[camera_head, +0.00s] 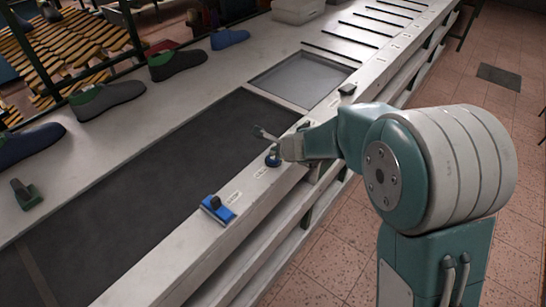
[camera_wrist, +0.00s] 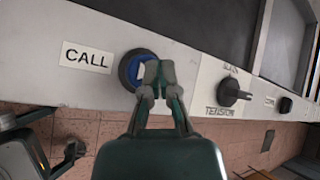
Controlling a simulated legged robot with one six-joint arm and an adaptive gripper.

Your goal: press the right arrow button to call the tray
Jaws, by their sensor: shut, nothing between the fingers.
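A round blue button (camera_wrist: 131,64) with a dark rim and a partly hidden white mark sits beside a CALL label (camera_wrist: 87,57) in the wrist view. My gripper (camera_wrist: 159,72) is shut and empty, and its fingertips overlap the right part of the button. I cannot tell whether they touch it. In the head view the blue button (camera_head: 272,161) shows on the bench's front ledge, just below and left of my gripper (camera_head: 262,134). The direction of the arrow mark is hidden by the fingers.
A black knob (camera_wrist: 231,93) marked SLACK and TENSION is right of the button. A blue block-like object (camera_head: 217,209) lies on the ledge nearer the front. A dark belt (camera_head: 150,180) and a grey metal panel (camera_head: 303,78) lie behind.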

